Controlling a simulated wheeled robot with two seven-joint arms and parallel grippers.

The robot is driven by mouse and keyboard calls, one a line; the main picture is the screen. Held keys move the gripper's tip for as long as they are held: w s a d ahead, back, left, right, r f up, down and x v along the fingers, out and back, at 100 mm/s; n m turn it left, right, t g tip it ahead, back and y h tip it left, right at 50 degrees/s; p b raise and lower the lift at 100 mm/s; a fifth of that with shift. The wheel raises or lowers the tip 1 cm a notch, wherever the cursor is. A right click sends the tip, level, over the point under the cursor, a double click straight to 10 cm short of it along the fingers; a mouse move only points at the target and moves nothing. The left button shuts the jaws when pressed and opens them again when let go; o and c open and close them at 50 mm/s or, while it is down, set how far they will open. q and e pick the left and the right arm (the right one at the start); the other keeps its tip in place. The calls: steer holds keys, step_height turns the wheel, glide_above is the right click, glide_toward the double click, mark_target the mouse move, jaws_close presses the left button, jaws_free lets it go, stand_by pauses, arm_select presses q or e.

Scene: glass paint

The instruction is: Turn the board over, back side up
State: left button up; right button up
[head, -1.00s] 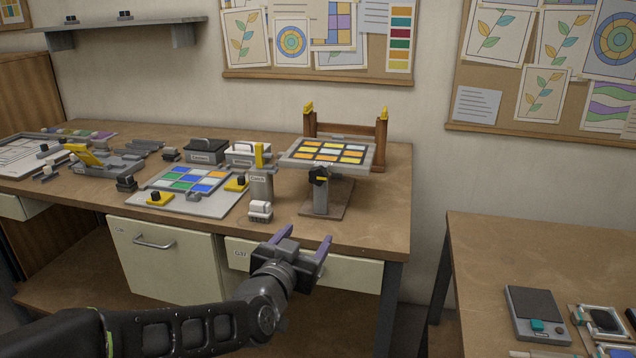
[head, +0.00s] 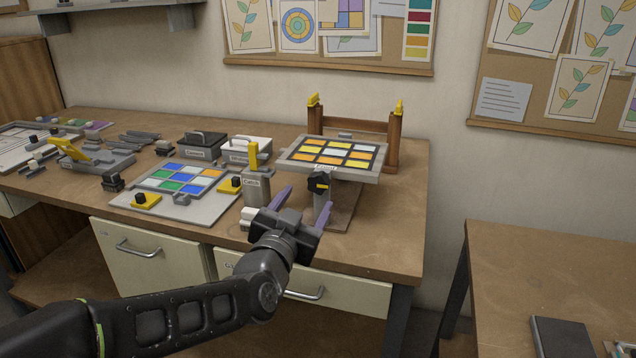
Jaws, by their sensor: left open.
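The board (head: 290,160) is a grey framed panel with yellow, orange and pale panes facing up. It rests slightly tilted on a stand with a black knob (head: 318,183), in front of a wooden rack with yellow tips (head: 396,125). My left gripper (head: 301,200) is open and empty, below and in front of the board, with its purple fingers pointing toward the stand's post. It appears apart from the board. The gripper partly hides a small white item (head: 248,217) and the lower stand. My right gripper is not in view.
A second panel with blue, green and orange panes (head: 180,180) lies on a grey plate (head: 205,212) with yellow clamps. A grey holder with a yellow handle (head: 255,185) stands left of the stand. Lidded boxes (head: 201,147) sit behind. Another table (head: 560,270) is at right.

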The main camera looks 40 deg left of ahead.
mark_target(318, 183)
arm_select(q)
steer(key=shift+x, duration=3.9)
jaws_close()
